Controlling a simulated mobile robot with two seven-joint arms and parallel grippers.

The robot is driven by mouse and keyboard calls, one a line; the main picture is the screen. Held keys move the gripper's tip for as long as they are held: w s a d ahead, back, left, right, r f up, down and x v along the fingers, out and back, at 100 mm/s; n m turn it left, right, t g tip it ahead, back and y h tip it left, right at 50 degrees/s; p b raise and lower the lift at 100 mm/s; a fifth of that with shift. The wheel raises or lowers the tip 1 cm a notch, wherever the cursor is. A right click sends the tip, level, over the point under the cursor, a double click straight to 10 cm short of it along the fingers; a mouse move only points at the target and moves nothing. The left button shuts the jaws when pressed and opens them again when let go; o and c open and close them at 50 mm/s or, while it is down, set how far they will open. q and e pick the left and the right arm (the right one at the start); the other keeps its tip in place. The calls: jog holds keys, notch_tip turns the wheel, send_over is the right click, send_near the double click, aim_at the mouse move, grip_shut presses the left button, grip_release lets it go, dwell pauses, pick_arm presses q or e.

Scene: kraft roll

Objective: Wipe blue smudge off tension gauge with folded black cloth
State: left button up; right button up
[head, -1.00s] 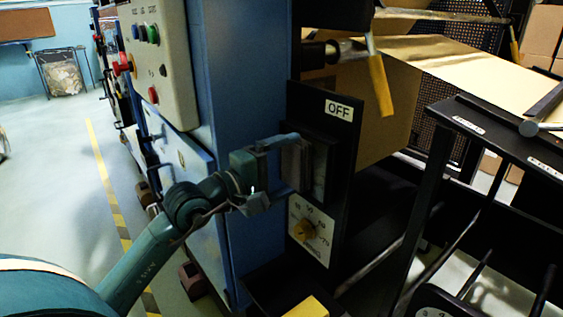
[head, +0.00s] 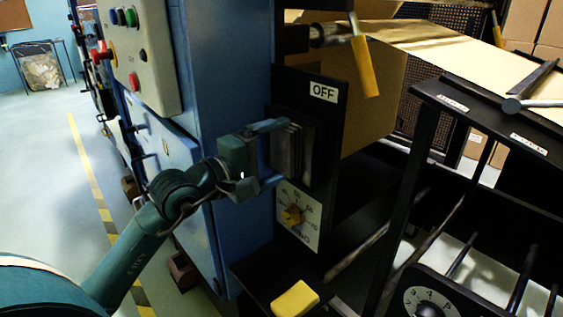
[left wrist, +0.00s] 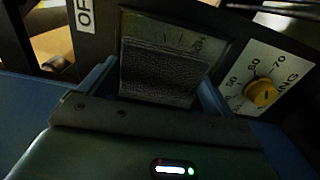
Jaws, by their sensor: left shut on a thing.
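My left gripper (head: 282,153) is shut on the folded black cloth (head: 287,148), which looks dark grey and ribbed. It holds the cloth upright in front of the tension gauge (head: 310,150) on the black panel below the OFF label. In the left wrist view the cloth (left wrist: 158,72) sits between the fingers and covers the lower part of the gauge face (left wrist: 168,32). Some scale marks show above the cloth. I cannot tell whether the cloth touches the face. No blue smudge can be made out. My right gripper is not in view.
A tension dial with a yellow knob (head: 291,214) sits just below the gauge. A yellow block (head: 295,300) lies on a dark ledge beneath. The blue machine cabinet (head: 225,80) stands at left, and a black frame (head: 405,200) at right.

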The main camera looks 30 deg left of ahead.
pick_arm(q)
jog(key=shift+w+a, duration=0.3)
jog(key=shift+a, duration=0.4)
jog(key=a+b, duration=0.1)
jog(key=w+a+b, duration=0.1)
jog(key=a+b, duration=0.1)
jog(key=shift+w+a, duration=0.2)
jog(key=b+v, duration=0.6)
jog(key=shift+s, duration=0.3)
